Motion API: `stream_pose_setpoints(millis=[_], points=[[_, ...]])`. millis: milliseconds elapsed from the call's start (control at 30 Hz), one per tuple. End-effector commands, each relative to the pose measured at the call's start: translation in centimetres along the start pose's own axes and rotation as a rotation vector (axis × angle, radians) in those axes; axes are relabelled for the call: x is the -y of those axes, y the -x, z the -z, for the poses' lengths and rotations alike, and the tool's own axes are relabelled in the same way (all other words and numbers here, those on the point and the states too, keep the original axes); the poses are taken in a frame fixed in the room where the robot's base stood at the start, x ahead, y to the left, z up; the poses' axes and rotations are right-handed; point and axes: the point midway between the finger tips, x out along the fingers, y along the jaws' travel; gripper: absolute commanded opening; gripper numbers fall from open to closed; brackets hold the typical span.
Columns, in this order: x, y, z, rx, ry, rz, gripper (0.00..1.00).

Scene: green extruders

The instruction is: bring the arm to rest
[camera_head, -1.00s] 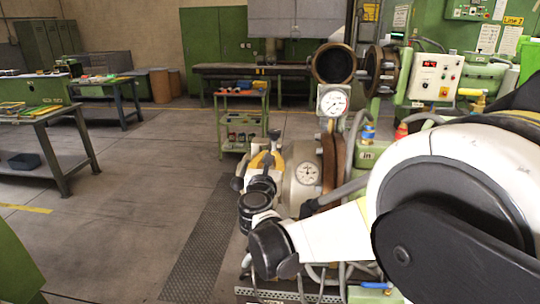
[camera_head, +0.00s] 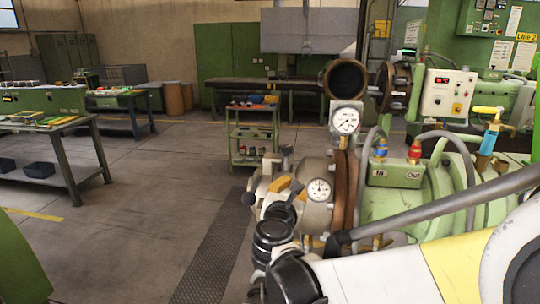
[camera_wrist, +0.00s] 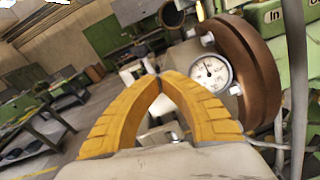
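My gripper (camera_head: 286,188) shows in the head view in front of the green extruder (camera_head: 445,210), beside its round gauge. In the wrist view, the two yellow fingers of my gripper (camera_wrist: 158,78) arch together and their tips meet. It looks shut, with nothing visible between the fingers. The white and black links of my arm fill the lower right of the head view.
The extruder's lower gauge (camera_head: 319,190) and brown flange (camera_wrist: 247,72) are close to the gripper's right. A green cart (camera_head: 251,134) stands behind. A work table (camera_head: 60,140) is at left. The floor between is clear.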

Motion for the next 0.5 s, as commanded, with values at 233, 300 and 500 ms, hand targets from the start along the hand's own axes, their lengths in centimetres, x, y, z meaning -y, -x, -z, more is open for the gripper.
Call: stream_pose_setpoints(millis=[233, 300, 500], points=[[13.3, 6.0, 0.0, -0.187, -0.909, 0.338, 0.00], [16.1, 8.9, 1.0, -0.217, -1.195, 0.461, 0.00], [20.6, 18.0, 5.0, -0.230, -1.953, 0.847, 0.00]])
